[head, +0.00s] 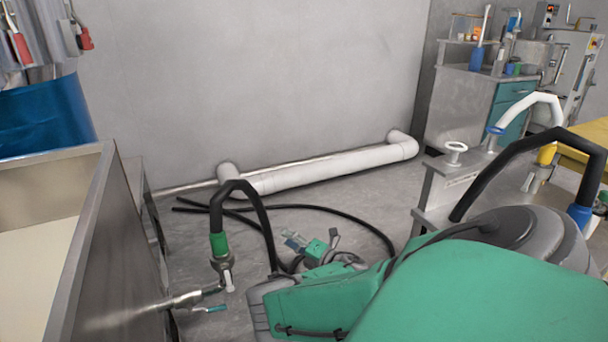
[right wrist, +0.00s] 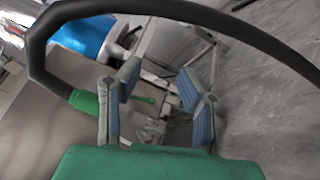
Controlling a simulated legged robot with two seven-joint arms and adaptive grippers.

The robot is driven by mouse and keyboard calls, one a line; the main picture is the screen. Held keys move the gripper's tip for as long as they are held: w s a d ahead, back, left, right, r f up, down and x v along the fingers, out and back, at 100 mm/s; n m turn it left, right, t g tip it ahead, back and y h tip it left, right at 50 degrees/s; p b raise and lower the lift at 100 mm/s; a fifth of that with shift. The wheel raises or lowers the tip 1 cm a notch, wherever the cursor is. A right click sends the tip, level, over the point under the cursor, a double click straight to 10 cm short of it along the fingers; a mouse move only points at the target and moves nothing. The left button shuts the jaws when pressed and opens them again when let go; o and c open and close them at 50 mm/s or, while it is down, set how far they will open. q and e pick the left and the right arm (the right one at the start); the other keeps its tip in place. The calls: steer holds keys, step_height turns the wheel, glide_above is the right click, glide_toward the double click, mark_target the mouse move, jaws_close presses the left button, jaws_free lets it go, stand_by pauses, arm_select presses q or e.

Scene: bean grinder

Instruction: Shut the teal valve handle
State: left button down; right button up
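The teal valve handle (head: 212,309) is a short, thin lever on the metal pipe at the tank's side, low left of centre in the head view. Above it, a black hose ends in a green collar (head: 219,244) on a metal fitting. My right gripper (head: 308,244) is to the right of the valve and apart from it in the head view. In the right wrist view its two blue-padded fingers (right wrist: 158,105) are spread with nothing clearly held between them. A small green sliver beside the left finger may be the handle; I cannot tell. My left gripper is out of view.
A steel tank (head: 85,250) stands at the left. A black hose (head: 262,215) arches near my right gripper, and more hose lies on the floor (head: 190,235). A white pipe (head: 325,168) runs along the wall. A metal stand (head: 440,190) is at the right.

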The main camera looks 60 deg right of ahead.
steer(key=s+d+m+h, duration=0.1)
steer(key=s+d+r+m+g+h+p, duration=0.1)
steer(key=m+h, duration=0.1)
steer(key=s+d+r+m+g+h+p, duration=0.1)
steer(key=m, duration=0.1)
steer(key=shift+d+r+h, duration=0.2)
steer(key=shift+d+h, duration=0.05)
steer(key=shift+h, duration=0.05)
